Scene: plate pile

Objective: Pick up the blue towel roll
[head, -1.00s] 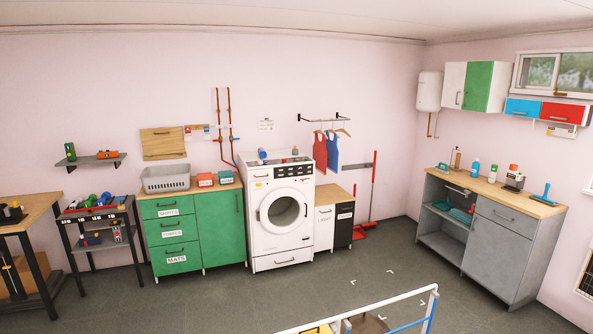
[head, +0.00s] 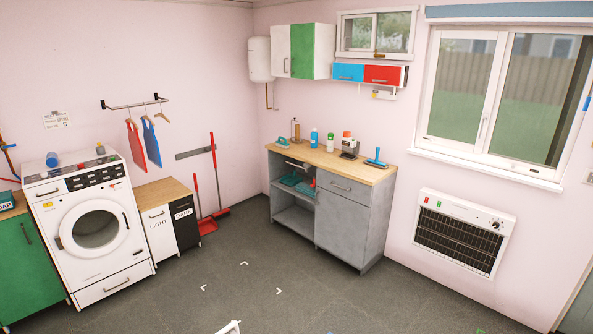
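A small blue cylinder (head: 52,159), which looks like the blue towel roll, is on top of the white washing machine (head: 96,228) at the left. It sits near the back left of the machine's top, apart from a small grey and orange item (head: 100,150) on the same top. Its fine detail is too small to tell. My gripper is not in view.
Low white and black cabinets (head: 165,200) adjoin the machine's right side. A grey workbench (head: 340,220) with bottles stands in the corner. A red broom and dustpan (head: 207,225) are by the wall. The middle floor (head: 260,265) is clear; a white bar end (head: 231,327) shows at the bottom edge.

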